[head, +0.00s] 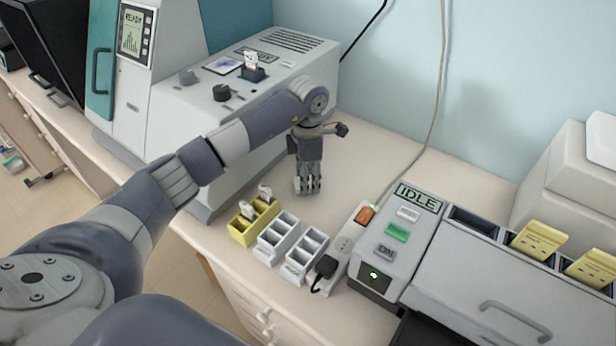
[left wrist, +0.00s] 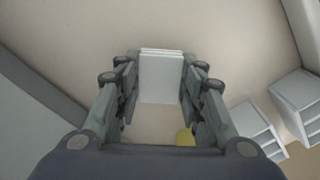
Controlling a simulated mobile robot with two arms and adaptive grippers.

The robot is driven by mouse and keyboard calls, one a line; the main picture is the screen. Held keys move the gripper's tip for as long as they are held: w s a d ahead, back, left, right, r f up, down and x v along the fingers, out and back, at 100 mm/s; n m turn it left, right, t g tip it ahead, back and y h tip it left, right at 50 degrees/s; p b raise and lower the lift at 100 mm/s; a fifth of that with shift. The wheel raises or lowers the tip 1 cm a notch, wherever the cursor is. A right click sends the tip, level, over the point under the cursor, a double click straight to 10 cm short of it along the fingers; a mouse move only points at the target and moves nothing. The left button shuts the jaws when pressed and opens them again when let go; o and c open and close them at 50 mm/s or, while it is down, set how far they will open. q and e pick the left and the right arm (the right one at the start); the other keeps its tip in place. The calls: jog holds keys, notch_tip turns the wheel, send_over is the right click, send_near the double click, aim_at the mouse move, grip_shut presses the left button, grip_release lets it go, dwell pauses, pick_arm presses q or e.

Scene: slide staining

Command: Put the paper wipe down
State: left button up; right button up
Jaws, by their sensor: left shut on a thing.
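The paper wipe (left wrist: 161,78) is a white folded pad held between the two fingers of my left gripper in the left wrist view. In the head view my left gripper (head: 308,188) points down over the bare bench top, behind the small racks and beside the grey machine. Whether the wipe touches the bench is hard to tell. My right gripper is not in view.
A yellow rack (head: 241,231) with white-topped items and two white racks (head: 265,246) (head: 293,267) stand along the front edge. A power strip (head: 345,245) and the IDLE machine (head: 397,262) are to the right. The bench (head: 400,178) behind is clear except for a cable.

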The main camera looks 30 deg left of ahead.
pick_arm(q)
jog(key=shift+f, duration=0.45)
jog(key=shift+f, duration=0.1)
jog(key=shift+f, duration=0.15)
jog(key=o, duration=0.9)
jog(key=shift+o, duration=0.2)
jog(key=shift+r, duration=0.2)
notch_tip(320, 180, up, 12)
jog(key=b, duration=0.3)
